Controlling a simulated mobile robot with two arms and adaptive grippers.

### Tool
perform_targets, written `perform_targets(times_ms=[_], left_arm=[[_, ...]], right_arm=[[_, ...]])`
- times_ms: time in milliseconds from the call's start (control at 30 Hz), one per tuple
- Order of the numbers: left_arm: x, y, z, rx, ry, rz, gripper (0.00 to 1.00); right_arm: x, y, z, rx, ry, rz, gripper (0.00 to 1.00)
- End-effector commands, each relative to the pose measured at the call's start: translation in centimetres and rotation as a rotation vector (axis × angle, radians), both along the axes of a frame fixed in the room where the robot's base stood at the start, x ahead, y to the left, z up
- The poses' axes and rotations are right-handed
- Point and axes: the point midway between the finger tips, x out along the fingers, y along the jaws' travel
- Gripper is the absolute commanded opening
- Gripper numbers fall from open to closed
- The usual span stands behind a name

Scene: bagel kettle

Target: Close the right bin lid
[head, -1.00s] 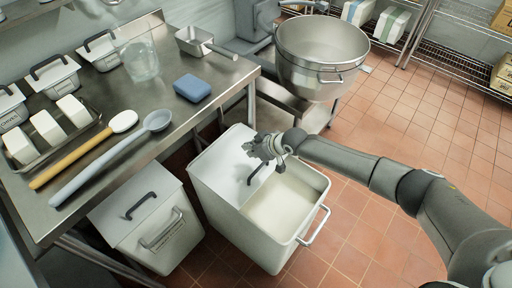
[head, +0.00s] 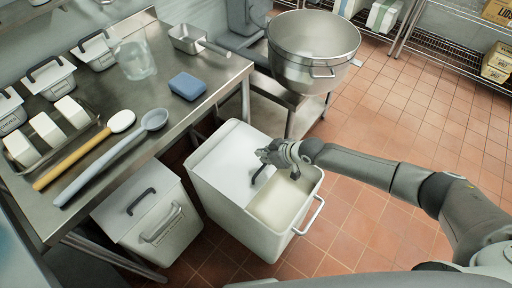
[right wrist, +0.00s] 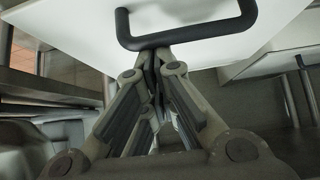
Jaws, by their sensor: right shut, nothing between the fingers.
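The right bin (head: 225,205) is a white bin on the floor, partly open, with pale contents (head: 280,205) showing at its front right. Its white lid (head: 228,160) covers the back left part and has a dark handle (head: 262,178). My right gripper (head: 268,156) is above the lid at this handle. In the right wrist view the closed fingers (right wrist: 155,62) meet at the dark handle (right wrist: 190,38), with nothing between them. Whether they touch it is unclear. My left gripper is out of view.
A second white bin (head: 150,222), its lid on, stands left of the right bin. A steel table (head: 95,170) with spoons and small containers is at the left. A large mixing bowl (head: 312,50) stands behind. The tiled floor (head: 395,125) at the right is clear.

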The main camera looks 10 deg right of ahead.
Motion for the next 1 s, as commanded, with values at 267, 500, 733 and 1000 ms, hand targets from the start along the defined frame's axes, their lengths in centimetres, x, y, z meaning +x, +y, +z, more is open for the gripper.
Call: perform_targets(times_ms=[267,500,733,1000], left_arm=[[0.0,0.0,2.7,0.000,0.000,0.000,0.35],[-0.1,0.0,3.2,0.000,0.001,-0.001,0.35],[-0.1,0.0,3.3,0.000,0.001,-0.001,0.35],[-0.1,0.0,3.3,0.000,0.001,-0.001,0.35]], right_arm=[[-5.7,-5.7,0.1,-0.007,0.008,-0.002,0.00],[-9.1,-9.2,-0.1,-0.006,0.006,-0.001,0.00],[-10.7,-10.7,-0.2,-0.007,0.005,0.000,0.00],[-10.9,-10.9,-0.3,-0.007,0.007,0.000,0.00]])
